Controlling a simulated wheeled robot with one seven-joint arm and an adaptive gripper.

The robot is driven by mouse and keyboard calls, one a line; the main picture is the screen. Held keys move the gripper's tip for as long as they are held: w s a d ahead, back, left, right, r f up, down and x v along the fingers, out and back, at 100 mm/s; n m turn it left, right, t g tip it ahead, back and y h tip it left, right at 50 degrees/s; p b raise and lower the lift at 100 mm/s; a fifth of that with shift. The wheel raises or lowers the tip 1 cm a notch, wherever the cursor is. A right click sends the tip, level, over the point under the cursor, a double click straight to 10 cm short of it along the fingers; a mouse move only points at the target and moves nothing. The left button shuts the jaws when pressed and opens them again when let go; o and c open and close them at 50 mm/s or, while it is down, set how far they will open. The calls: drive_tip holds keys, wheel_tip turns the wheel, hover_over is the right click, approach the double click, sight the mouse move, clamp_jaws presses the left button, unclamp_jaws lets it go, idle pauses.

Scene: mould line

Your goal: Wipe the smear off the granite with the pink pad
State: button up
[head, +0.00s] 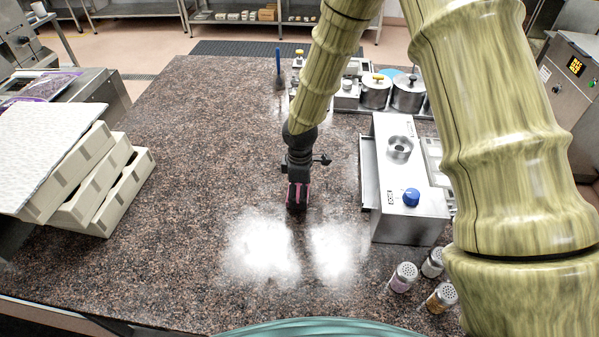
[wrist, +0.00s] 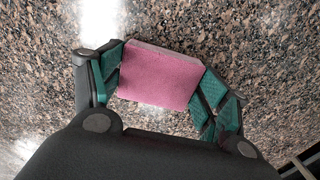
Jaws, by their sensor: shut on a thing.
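The pink pad (wrist: 158,76) is a rectangular block held between the green-lined fingers of my gripper (wrist: 162,84) in the wrist view. In the head view my gripper (head: 298,196) points down over the middle of the granite top (head: 180,180), left of the steel unit, and only thin pink edges of the pad show. The pad is at or close above the stone; I cannot tell whether it touches. No smear stands out clearly from the speckled granite; the white patches in front of my gripper look like lamp glare and could mask one.
A steel unit with a blue knob (head: 411,197) stands just right of my gripper. Several shakers (head: 403,277) stand at the front right. Lidded pots (head: 376,92) stand at the back right. Stacked pale trays (head: 118,190) are at the left. The left middle granite is clear.

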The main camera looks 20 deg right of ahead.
drive_tip(key=r, duration=0.1)
drive_tip(key=r+p, duration=0.1)
drive_tip(key=r, duration=0.1)
drive_tip(key=r+p, duration=0.1)
drive_tip(key=shift+a+r, duration=0.25)
drive_tip(key=shift+a, duration=0.05)
drive_tip(key=shift+r+p, duration=1.2)
drive_tip(key=shift+r, duration=0.35)
drive_tip(key=shift+a, duration=0.1)
